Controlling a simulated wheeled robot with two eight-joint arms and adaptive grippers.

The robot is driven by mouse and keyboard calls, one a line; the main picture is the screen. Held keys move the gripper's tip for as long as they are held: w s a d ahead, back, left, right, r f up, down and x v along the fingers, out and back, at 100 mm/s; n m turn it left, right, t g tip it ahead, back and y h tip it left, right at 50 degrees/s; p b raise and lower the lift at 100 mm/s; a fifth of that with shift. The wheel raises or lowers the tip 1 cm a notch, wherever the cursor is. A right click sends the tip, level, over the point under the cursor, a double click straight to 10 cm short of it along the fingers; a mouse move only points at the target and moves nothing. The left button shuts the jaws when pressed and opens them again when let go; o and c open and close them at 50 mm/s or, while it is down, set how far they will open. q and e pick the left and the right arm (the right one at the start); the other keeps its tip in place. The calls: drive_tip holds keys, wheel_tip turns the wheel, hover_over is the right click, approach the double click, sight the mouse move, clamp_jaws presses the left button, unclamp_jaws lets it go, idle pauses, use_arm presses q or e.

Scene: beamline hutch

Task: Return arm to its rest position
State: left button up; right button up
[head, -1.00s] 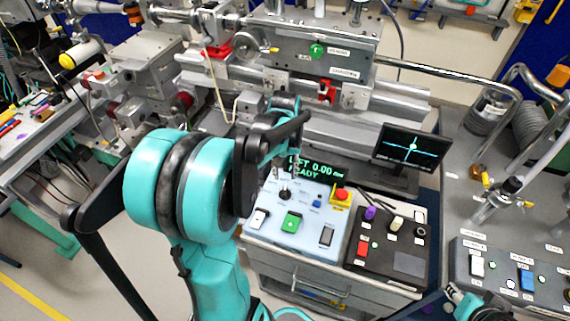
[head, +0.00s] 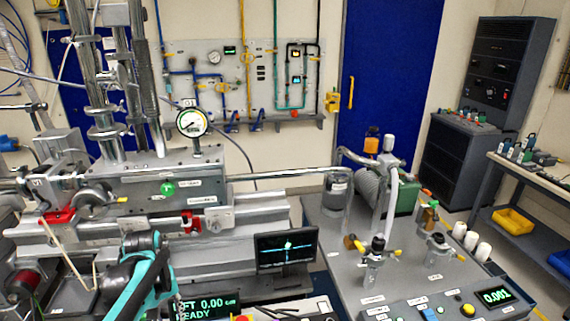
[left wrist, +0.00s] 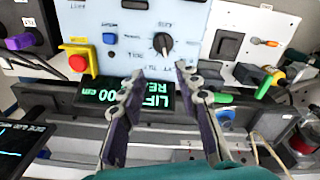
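My right arm and gripper are out of view.
A red button on a yellow base (left wrist: 78,60) and a purple knob (left wrist: 18,42) are left of the fingers. A small monitor (head: 286,250) stands right of my arm. A metal rail machine (head: 150,185) fills the left.

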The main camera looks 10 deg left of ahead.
use_arm(q)
drive_tip(key=s+d+r+m+t, duration=0.1)
drive_tip(key=s+d+m+t, duration=0.2)
drive_tip(key=d, duration=0.5)
drive_tip(key=s+d+r+m+t, duration=0.1)
drive_tip(key=s+d+m+t, duration=0.2)
drive_tip(key=d, duration=0.6)
drive_tip(key=shift+s+m+t, duration=0.4)
drive_tip(key=shift+s+m, duration=0.2)
drive_tip(key=shift+s, duration=0.15)
